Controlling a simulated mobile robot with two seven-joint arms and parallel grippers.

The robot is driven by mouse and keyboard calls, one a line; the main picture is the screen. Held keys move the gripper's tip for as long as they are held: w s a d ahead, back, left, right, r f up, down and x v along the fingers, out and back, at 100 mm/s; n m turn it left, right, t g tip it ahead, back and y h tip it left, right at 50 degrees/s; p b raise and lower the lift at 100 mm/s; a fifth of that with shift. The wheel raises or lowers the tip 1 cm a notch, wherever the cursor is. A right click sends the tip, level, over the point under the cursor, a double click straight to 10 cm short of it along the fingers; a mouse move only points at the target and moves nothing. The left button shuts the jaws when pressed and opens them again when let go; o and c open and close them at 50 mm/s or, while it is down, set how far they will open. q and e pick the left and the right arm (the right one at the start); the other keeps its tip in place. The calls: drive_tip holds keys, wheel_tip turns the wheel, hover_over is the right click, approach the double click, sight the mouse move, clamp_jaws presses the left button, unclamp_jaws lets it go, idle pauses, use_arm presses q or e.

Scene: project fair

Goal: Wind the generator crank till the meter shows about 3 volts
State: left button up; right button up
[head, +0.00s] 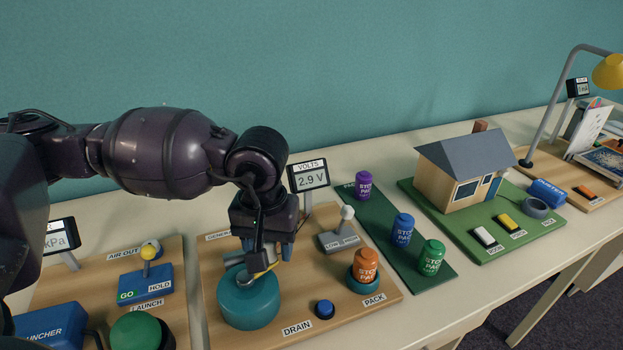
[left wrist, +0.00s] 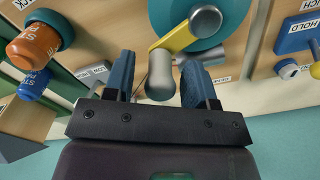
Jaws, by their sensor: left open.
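The generator is a teal drum (head: 248,304) on a wooden board, with a yellow crank arm (left wrist: 184,36) on top. The crank's grey knob (left wrist: 161,78) stands at the arm's end. The volts meter (head: 311,178) behind it reads 2.9 V. My left gripper (head: 262,262) is over the drum, pointing down. In the left wrist view its two blue fingers (left wrist: 157,62) are open on either side of the knob, with the knob nearer the right finger. I cannot tell whether they touch it. In the head view the gripper partly hides the crank. My right gripper is not in view.
On the same board are a grey low/high switch (head: 339,240), a blue drain button (head: 324,309) and an orange pack (head: 365,266) in a teal cup. A launcher board (head: 182,325) lies left. Several packs on a green mat (head: 437,275) and a model house (head: 465,171) stand right.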

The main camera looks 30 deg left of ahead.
use_arm(q)
drive_tip(key=shift+r+p, duration=1.35)
drive_tip(key=shift+r, duration=2.95)
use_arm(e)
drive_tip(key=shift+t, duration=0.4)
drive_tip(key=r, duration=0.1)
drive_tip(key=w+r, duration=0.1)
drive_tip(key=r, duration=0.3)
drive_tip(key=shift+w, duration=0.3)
